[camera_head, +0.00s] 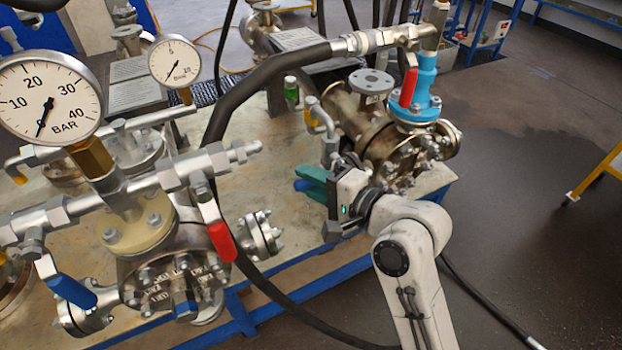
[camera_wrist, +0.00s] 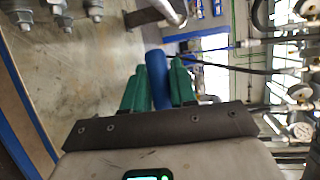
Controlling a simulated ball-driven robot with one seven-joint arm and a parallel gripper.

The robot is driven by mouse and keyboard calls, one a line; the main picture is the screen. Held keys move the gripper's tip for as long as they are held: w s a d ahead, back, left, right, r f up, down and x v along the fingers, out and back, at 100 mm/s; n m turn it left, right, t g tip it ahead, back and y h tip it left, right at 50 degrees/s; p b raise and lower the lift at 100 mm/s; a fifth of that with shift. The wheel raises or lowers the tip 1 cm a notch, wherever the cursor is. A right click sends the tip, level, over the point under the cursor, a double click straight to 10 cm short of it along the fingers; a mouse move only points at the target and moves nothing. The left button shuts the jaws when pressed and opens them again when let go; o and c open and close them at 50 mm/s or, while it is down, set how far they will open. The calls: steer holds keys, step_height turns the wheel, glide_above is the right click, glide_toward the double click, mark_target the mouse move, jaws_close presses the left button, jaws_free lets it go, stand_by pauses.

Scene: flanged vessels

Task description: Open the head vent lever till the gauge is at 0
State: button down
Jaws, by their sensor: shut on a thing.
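My gripper (camera_head: 313,184) has green fingers and is shut on a blue lever handle (camera_head: 303,186) beside the right-hand vessel. In the wrist view the blue handle (camera_wrist: 156,72) lies between the two green fingers (camera_wrist: 157,92). The handle's pivot is hidden; I cannot tell whether this is the head vent lever. A large gauge (camera_head: 49,97) at the left has its needle pointing down, slightly left, near the low end of its scale. A smaller gauge (camera_head: 173,61) behind it also has its needle low.
A red lever (camera_head: 408,88) hangs by the blue flanged fitting (camera_head: 421,90). Another red lever (camera_head: 222,240) and a blue lever (camera_head: 72,291) are on the left vessel. A thick black hose (camera_head: 255,83) arches behind my gripper. Open floor (camera_head: 530,230) lies at the right.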

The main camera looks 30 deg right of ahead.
stand_by(0.3)
